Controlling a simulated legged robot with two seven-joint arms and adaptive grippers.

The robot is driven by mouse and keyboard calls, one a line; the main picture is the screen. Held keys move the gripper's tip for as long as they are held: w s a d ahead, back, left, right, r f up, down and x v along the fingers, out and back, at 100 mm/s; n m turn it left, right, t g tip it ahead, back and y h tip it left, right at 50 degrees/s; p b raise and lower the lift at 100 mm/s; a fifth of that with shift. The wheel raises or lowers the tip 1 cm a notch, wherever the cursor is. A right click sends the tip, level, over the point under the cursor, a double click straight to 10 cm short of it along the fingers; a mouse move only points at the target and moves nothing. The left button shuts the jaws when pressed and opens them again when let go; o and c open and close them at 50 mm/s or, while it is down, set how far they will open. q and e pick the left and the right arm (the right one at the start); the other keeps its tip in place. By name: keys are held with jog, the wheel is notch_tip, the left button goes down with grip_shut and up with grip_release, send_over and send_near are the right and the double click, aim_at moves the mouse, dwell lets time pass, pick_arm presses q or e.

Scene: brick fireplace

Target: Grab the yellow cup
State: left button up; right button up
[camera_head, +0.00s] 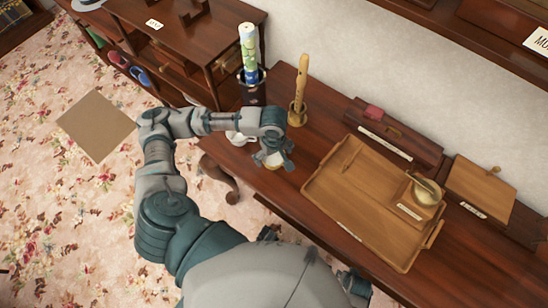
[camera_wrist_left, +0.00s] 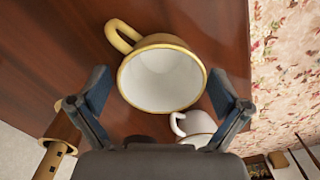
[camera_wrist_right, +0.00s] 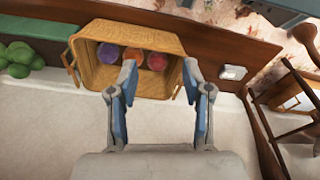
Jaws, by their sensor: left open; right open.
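The yellow cup (camera_wrist_left: 182,42) has a yellow outside, rim and handle and a white inside. In the left wrist view it stands between my spread left fingers, its opening toward the camera and its handle at upper left. In the head view my left gripper (camera_head: 272,160) is over the near edge of the wooden table and mostly hides the cup. My left gripper (camera_wrist_left: 158,85) is open, with no clear finger contact on the cup. My right gripper (camera_wrist_right: 160,68) is open and empty, in front of a wicker basket.
A white cup (camera_head: 236,138) stands beside the left gripper; it also shows in the left wrist view (camera_wrist_left: 198,128). A wooden tray (camera_head: 350,185) holds a pale cup-like vessel (camera_head: 425,192). A tall wooden object (camera_head: 300,90) stands behind. The wicker basket (camera_wrist_right: 100,72) holds coloured round items.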

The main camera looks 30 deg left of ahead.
pick_arm(q)
jog(key=shift+d+r, duration=0.1)
jog(key=c, duration=0.4)
jog(key=shift+a, duration=0.2)
jog(key=c, duration=0.7)
jog(key=shift+a, duration=0.15)
